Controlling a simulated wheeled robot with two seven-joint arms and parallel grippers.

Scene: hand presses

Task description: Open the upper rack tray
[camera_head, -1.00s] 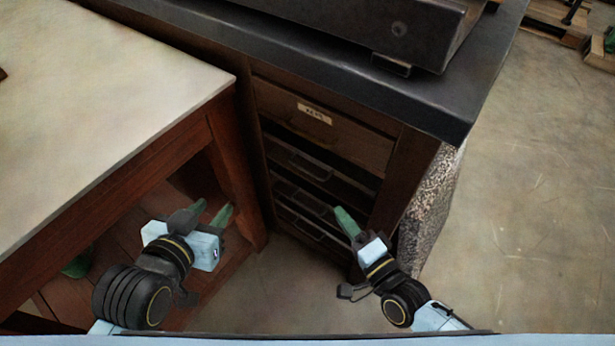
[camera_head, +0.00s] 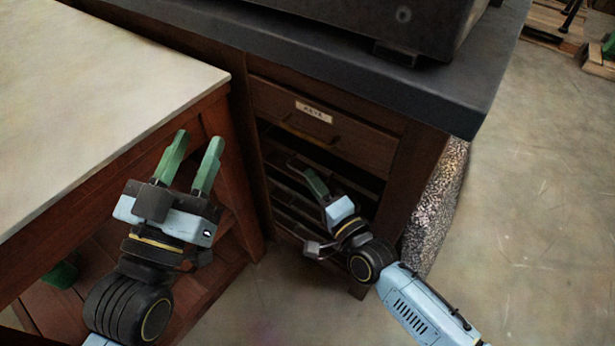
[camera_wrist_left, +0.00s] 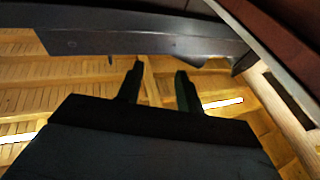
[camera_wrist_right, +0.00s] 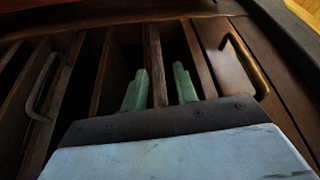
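The rack is a dark wooden cabinet with several slim trays (camera_head: 283,198) below a labelled top drawer (camera_head: 330,127). My right gripper (camera_head: 314,178) is in front of the upper tray in the head view and partly covers it. In the right wrist view the right gripper (camera_wrist_right: 159,80) is open, with a thin wooden bar (camera_wrist_right: 154,55) between its two green fingers. I cannot tell whether the fingers touch that bar. A tray handle (camera_wrist_right: 40,88) shows at the left there. My left gripper (camera_head: 198,142) is open and empty, beside the pale table's leg.
A pale-topped table (camera_head: 90,100) stands at the left, close to the cabinet. The cabinet's dark counter (camera_head: 440,90) overhangs the drawers and carries a heavy dark machine (camera_head: 420,25). A drawer handle (camera_wrist_right: 243,62) lies right of the fingers in the right wrist view.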

